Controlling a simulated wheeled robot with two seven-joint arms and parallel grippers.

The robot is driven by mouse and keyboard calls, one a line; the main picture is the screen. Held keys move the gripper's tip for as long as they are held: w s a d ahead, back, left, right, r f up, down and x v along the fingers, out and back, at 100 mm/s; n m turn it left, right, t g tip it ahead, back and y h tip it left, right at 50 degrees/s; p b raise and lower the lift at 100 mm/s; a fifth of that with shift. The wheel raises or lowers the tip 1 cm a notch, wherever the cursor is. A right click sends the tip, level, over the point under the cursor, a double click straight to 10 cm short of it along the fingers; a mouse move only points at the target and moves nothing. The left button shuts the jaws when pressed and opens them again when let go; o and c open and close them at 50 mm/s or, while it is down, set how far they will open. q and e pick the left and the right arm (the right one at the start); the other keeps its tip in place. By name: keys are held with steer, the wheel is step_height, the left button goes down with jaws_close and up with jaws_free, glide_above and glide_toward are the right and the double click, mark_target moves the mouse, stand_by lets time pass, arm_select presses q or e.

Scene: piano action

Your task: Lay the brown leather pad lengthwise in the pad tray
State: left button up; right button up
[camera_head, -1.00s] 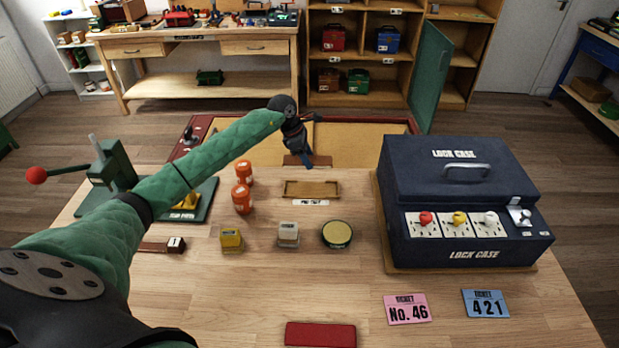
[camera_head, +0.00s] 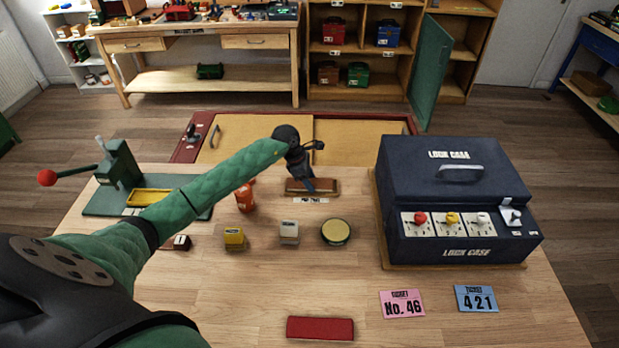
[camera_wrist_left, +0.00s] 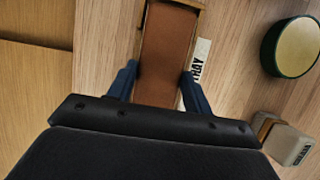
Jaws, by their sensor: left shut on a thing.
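The brown leather pad (camera_head: 324,185) lies lengthwise along the pad tray (camera_head: 325,194); in the left wrist view the pad (camera_wrist_left: 168,45) lines up between the tray's lighter wooden rims (camera_wrist_left: 197,14). It is at or just above the tray floor; I cannot tell whether it touches. My left gripper (camera_head: 309,187) is shut on the pad, with its blue fingers on the pad's two long sides in the left wrist view (camera_wrist_left: 159,88). The pad's near end is hidden by the gripper body there. My right gripper is not in view.
A tray label (camera_wrist_left: 201,60) lies beside the tray. An orange bottle (camera_head: 245,197) is left, the dark lock case (camera_head: 455,190) right.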

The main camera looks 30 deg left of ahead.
arm_select(q)
steer(key=shift+f, duration=0.2)
steer(key=o, duration=1)
steer(key=shift+o, duration=0.4)
steer(key=shift+r, duration=0.1)
